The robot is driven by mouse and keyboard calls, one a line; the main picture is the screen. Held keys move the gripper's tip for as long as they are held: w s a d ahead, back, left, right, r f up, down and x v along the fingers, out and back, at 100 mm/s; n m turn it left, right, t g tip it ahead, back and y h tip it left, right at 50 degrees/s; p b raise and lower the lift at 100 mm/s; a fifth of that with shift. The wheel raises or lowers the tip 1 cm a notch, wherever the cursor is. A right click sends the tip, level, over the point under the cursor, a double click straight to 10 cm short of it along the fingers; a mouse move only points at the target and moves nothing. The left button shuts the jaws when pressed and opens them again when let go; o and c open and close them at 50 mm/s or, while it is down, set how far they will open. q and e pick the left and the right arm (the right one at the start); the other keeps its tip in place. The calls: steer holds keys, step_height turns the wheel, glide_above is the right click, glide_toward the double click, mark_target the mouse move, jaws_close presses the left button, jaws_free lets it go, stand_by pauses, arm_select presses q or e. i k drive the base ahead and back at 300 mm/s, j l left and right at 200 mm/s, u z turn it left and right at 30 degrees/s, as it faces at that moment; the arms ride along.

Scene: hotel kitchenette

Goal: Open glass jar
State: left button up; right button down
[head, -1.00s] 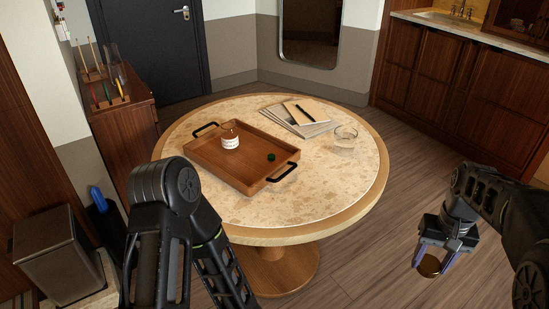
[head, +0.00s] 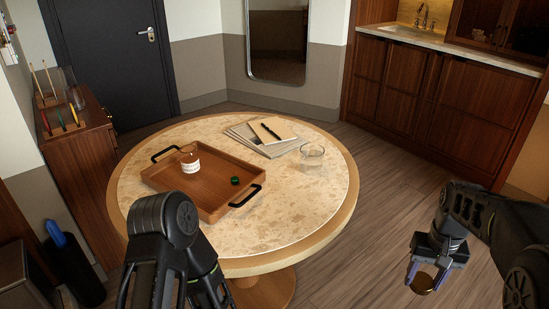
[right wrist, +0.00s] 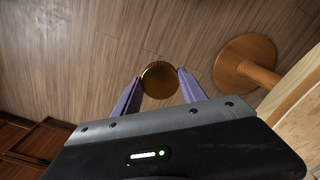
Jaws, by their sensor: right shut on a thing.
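The small glass jar (head: 190,163) with a white label stands upright in the wooden tray (head: 211,212) on the round table. No lid shows on its top. My right gripper (head: 425,277) is off to the right of the table, above the floor. It is shut on a round gold-brown lid (head: 423,285). In the right wrist view the lid (right wrist: 159,79) sits between the two purple fingertips, with wood floor beneath. My left arm comes in at the bottom left, in front of the tray, but its gripper is out of the picture.
A small green item (head: 235,181) lies in the tray. A drinking glass (head: 312,155) and a notebook with pen (head: 272,130) on papers are on the table (head: 290,205). Wooden cabinets (head: 440,105) stand at the back right.

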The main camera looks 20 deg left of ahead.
mark_target(189, 157)
steer(key=i+l, duration=0.2)
steer(key=i, duration=0.25)
steer(key=u, duration=1.6)
